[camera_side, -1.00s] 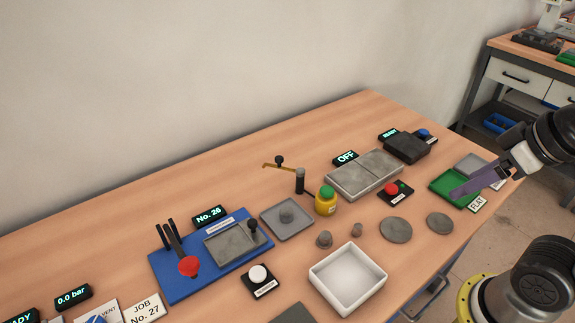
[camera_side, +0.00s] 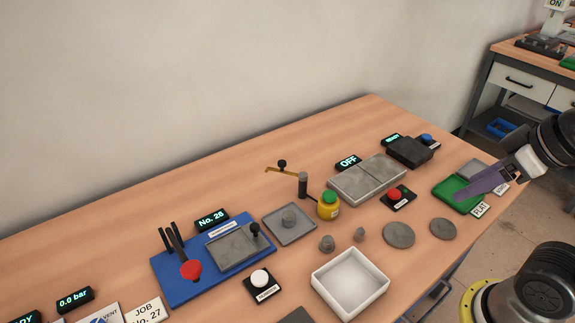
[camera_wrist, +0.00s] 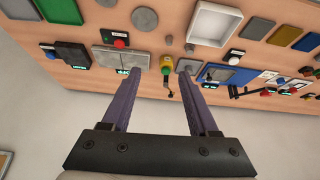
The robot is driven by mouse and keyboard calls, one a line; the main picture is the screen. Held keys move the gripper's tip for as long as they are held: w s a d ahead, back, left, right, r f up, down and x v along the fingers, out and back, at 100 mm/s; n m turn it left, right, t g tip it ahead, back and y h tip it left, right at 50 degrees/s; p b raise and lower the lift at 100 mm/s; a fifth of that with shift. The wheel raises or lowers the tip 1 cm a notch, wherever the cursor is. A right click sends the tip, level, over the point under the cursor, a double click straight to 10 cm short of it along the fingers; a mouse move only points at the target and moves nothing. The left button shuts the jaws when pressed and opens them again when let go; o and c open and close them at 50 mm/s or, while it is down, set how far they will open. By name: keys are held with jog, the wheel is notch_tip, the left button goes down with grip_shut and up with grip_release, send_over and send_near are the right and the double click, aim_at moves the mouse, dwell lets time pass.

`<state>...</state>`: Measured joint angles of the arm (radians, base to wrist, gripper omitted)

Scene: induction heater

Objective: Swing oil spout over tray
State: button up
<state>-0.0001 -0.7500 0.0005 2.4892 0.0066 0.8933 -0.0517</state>
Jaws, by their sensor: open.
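The oil spout is a thin brass arm (camera_side: 282,170) with a black knob, set on a dark post (camera_side: 303,187). In the side view the spout points to the back left, away from the grey square tray (camera_side: 273,233) in front of it. My gripper (camera_side: 460,197) has long purple fingers and is at the right, over or near the green pad, well apart from the spout. In the wrist view my gripper (camera_wrist: 157,69) is open and empty, its fingers spread toward the bench.
A yellow bottle with a green cap (camera_side: 328,206) stands right next to the spout post. A grey two-part plate (camera_side: 366,180) lies behind it to the right. A white bin (camera_side: 349,285) is at the front. A blue board (camera_side: 175,288) with upright tools is left of the tray.

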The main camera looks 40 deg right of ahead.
jog(key=w+a+r+n+t, duration=0.1)
jog(key=w+r+n, duration=0.1)
jog(key=w+r, duration=0.7)
jog(key=n+g+y, duration=0.2)
jog(key=g, duration=0.1)
send_over(282, 162)
jog(key=s+d, duration=0.2)
jog(key=s, duration=0.4)
notch_tip(282, 162, down, 14)
jog(key=r, duration=0.1)
jog(key=x, duration=0.9)
jog(key=d+x, duration=0.1)
jog(key=x, duration=0.4)
jog(key=shift+w, duration=0.4)
grip_shut()
